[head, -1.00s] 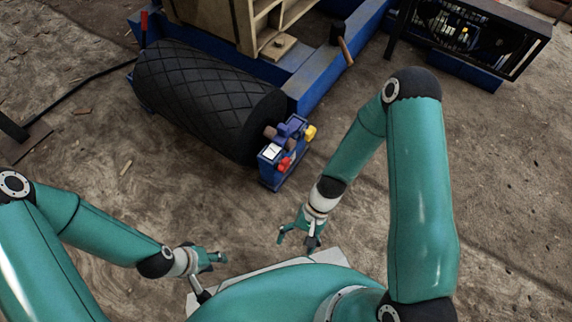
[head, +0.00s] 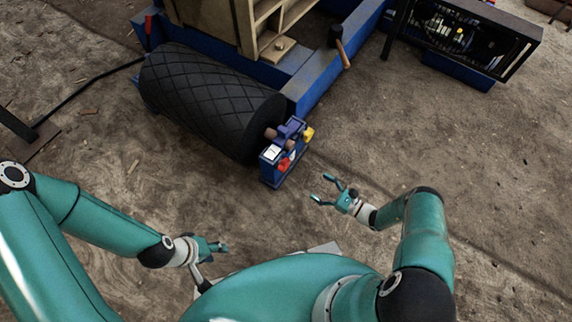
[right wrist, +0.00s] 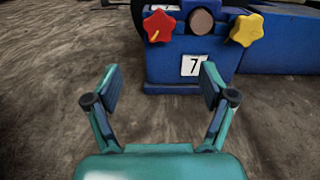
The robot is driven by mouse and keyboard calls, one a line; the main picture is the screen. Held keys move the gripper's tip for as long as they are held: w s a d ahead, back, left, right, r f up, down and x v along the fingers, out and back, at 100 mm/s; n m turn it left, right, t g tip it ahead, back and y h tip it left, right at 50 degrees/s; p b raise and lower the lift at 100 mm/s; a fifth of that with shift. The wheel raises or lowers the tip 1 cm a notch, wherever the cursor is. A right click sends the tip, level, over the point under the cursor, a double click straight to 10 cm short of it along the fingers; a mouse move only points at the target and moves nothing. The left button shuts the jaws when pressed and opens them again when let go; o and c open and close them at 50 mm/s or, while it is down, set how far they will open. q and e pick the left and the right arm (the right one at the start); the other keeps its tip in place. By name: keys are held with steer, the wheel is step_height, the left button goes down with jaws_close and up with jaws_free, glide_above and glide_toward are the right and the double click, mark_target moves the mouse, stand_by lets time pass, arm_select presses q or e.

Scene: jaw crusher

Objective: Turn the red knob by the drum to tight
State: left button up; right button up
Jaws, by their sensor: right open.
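The red knob (head: 284,164) is on the near side of a blue box (head: 273,174) at the end of the black drum (head: 205,105).
A yellow knob (head: 308,134) is on the right of the box, clear in the right wrist view (right wrist: 246,29). A brown round end (right wrist: 202,21) sits between the knobs. A blue frame (head: 335,60) lies behind. Open dirt floor surrounds the right gripper.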

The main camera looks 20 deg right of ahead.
mark_target(287, 166)
steer(key=b+x, duration=0.2)
steer(key=x, duration=1.3)
steer(key=shift+a, duration=0.1)
steer(key=c, duration=1.2)
steer(key=shift+w+n+b, duration=0.1)
steer(key=shift+n+b, duration=0.25)
steer(key=shift+n, duration=0.05)
steer(key=o, duration=1.2)
